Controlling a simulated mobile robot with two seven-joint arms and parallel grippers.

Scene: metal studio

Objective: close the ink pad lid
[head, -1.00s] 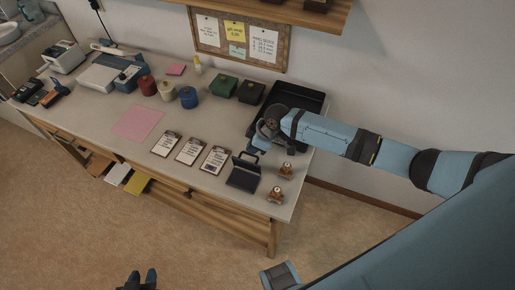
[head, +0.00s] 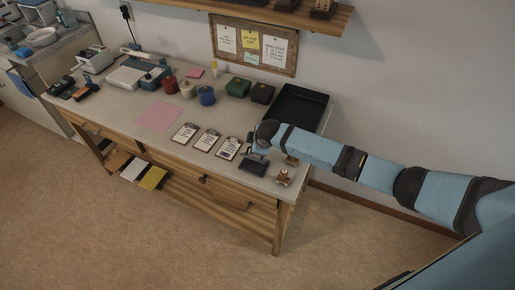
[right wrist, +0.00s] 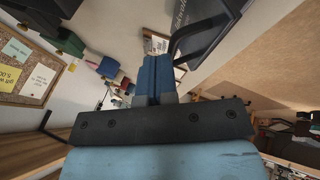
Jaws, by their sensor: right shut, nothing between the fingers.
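The dark ink pad (head: 254,165) lies near the front right of the bench, just in front of my right gripper (head: 251,142). In the head view my wrist covers its back part, so I cannot tell the lid's angle there. In the right wrist view a dark panel with pale lettering (right wrist: 200,22), seemingly part of the ink pad, is at the top right, with a thin black bar beside it. My right gripper's blue fingers (right wrist: 154,78) are together and empty, close to that bar; contact is unclear. My left gripper is out of view.
Two small wood-and-metal stamps (head: 283,177) stand right of the pad, one partly behind my arm. Several clipboard cards (head: 229,148) lie to its left. A black tray (head: 297,106) is behind, and dark and green boxes (head: 238,87) stand near the wall.

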